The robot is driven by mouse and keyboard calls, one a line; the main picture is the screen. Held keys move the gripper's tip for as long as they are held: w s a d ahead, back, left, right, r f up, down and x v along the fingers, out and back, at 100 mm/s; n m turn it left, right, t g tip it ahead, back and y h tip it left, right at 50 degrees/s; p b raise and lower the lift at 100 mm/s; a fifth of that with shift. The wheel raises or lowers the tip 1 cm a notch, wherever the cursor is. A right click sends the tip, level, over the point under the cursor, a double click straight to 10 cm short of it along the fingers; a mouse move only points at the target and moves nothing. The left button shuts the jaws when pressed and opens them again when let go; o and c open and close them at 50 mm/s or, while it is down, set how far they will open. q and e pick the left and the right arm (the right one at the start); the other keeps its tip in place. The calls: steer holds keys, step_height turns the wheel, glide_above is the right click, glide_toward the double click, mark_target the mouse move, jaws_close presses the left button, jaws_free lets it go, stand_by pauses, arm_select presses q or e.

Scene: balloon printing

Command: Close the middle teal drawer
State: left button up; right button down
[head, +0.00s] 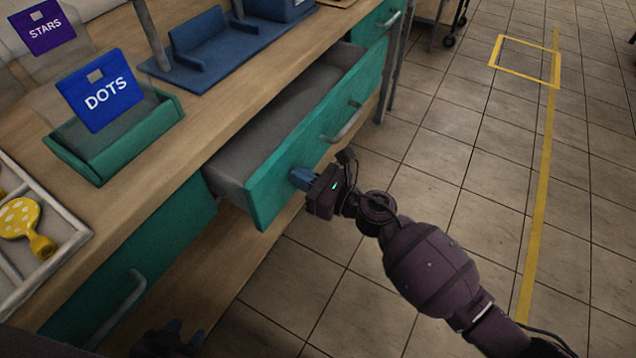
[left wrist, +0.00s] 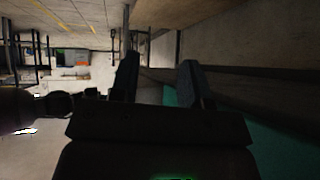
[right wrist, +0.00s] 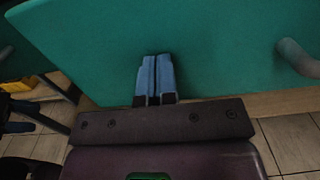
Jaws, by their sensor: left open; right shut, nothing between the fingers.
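The middle teal drawer (head: 268,192) is pulled out from the wooden bench, and its grey interior looks empty. Its bar handle (head: 342,123) is on the front face. My right gripper (head: 300,179) is shut and empty, with its blue fingertips at the drawer front, near the front's closer end and beside the handle. In the right wrist view the shut fingers (right wrist: 156,75) point at the teal face (right wrist: 205,45); they look in contact or very close. My left gripper (head: 180,335) is low at the bottom edge; the left wrist view shows its fingers (left wrist: 160,82) apart with nothing between them.
Another teal drawer (head: 150,255) at the lower left and one at the far end (head: 372,28) look closed. On the bench are a teal bin with a DOTS card (head: 98,92), a divided tray with a yellow balloon (head: 20,218) and a blue stand (head: 225,45).

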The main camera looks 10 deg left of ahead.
steer(key=b, duration=0.2)
glide_above(259, 159)
steer(key=s+d, duration=0.2)
steer(key=s, duration=0.2)
steer(key=shift+d+f, duration=0.15)
steer(key=shift+f, duration=0.05)
steer(key=shift+w+a+r, duration=0.1)
steer(key=shift+w+a, duration=0.05)
steer(key=shift+a, duration=0.4)
arm_select(q)
steer(key=shift+w+d+r+m, duration=0.15)
steer(key=shift+w+d+m, duration=0.35)
steer(key=shift+w, duration=0.15)
arm_select(e)
steer(key=shift+r, duration=0.25)
arm_select(q)
steer(key=shift+s, duration=0.1)
arm_select(e)
steer(key=shift+a+r, duration=0.1)
steer(key=shift+r, duration=0.05)
arm_select(q)
steer(key=shift+a, duration=0.1)
